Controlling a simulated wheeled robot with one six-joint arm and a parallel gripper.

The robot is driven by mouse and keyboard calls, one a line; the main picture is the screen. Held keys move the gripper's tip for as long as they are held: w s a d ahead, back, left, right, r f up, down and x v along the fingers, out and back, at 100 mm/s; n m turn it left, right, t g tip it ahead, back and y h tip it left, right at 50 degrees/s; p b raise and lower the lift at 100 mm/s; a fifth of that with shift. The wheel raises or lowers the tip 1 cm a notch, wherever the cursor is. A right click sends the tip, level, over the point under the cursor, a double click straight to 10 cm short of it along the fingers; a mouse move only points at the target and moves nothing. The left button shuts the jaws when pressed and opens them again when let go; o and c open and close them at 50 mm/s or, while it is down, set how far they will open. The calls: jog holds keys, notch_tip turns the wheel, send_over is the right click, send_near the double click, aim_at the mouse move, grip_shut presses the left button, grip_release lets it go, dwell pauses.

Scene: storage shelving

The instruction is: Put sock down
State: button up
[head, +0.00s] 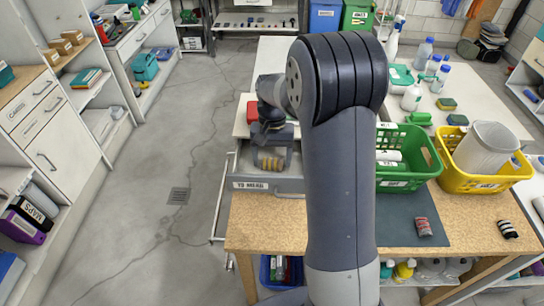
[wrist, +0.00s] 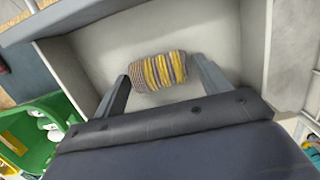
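The sock (wrist: 158,70) is a rolled bundle with yellow, grey and brownish stripes. In the wrist view it sits between the two fingers of my gripper (wrist: 160,68), with a fingertip close against each end. My gripper (head: 272,155) points down into the grey tray (head: 262,185) labelled "TO MEND". The sock also shows there in the head view (head: 271,164), inside the tray's outline. The pale tray floor (wrist: 95,58) shows around the sock in the wrist view. Whether the sock's underside touches the floor is hidden.
A green basket (head: 397,183) and a yellow basket (head: 483,183) holding a pale bin stand right of the tray. Rolled socks lie on the grey mat (head: 400,225) and the wooden table top (head: 265,222). My arm covers the middle. The floor aisle (head: 170,160) at left is clear.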

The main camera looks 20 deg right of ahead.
jog(key=shift+o, duration=1.2)
jog(key=shift+r, duration=0.15)
notch_tip(320, 180, up, 12)
jog(key=w, duration=0.1)
jog(key=shift+w+d+b, duration=0.3)
jog(key=shift+w+b, duration=0.05)
jog(key=shift+b, duration=0.05)
